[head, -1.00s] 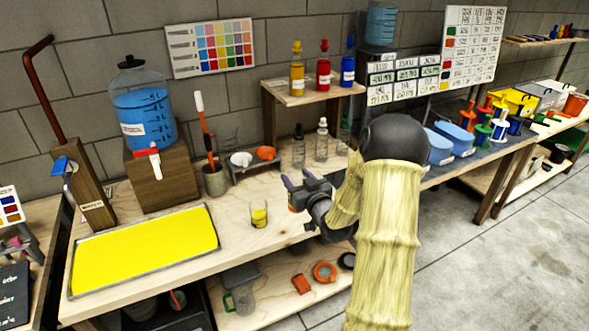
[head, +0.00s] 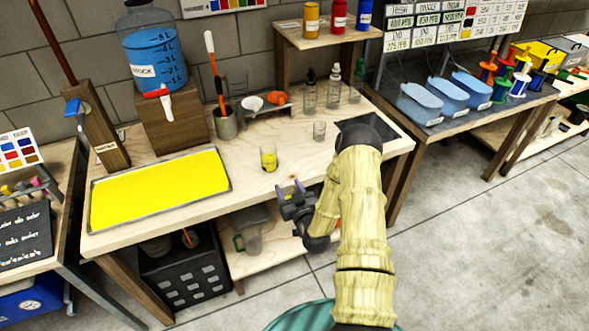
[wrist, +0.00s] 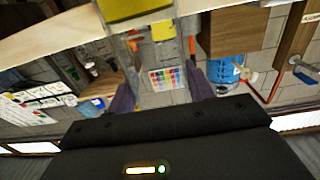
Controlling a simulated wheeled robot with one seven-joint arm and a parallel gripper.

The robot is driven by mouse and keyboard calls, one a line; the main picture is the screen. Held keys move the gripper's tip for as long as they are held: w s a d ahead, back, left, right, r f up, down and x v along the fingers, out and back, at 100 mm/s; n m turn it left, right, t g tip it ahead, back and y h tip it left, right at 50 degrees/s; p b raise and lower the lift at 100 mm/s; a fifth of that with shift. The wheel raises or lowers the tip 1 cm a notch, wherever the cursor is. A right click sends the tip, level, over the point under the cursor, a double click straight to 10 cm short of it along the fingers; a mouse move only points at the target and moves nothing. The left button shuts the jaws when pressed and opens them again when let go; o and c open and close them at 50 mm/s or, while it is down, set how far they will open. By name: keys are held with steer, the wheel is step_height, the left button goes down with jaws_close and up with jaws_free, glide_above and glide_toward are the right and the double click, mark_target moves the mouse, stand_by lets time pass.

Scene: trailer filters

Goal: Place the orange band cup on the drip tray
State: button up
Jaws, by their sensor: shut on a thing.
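My gripper (head: 289,188) is in front of the bench's front edge. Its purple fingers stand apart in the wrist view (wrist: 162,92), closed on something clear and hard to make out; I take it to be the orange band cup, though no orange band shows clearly. A shallow metal-rimmed tray (head: 228,184) with a yellow surface lies on the left of the bench. A dark flat panel (head: 349,124) lies at the bench's right end, partly hidden by my arm. I cannot tell which is the drip tray.
A glass with yellow content (head: 268,160) and a small clear glass (head: 319,131) stand on the bench (head: 250,187). A blue water jug (head: 153,58) sits on a wooden block behind the tray.

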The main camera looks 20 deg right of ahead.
steer(key=f, duration=0.2)
steer(key=a+f+b, duration=0.1)
steer(key=f, duration=0.1)
steer(key=s+f, duration=0.1)
steer(key=f, duration=0.1)
steer(key=shift+s+a+f, duration=0.1)
steer(key=shift+a+f, duration=0.1)
steer(key=shift+a, duration=0.2)
step_height(320, 180, down, 8)
steer(key=b, duration=0.9)
steer(key=shift+d, duration=0.1)
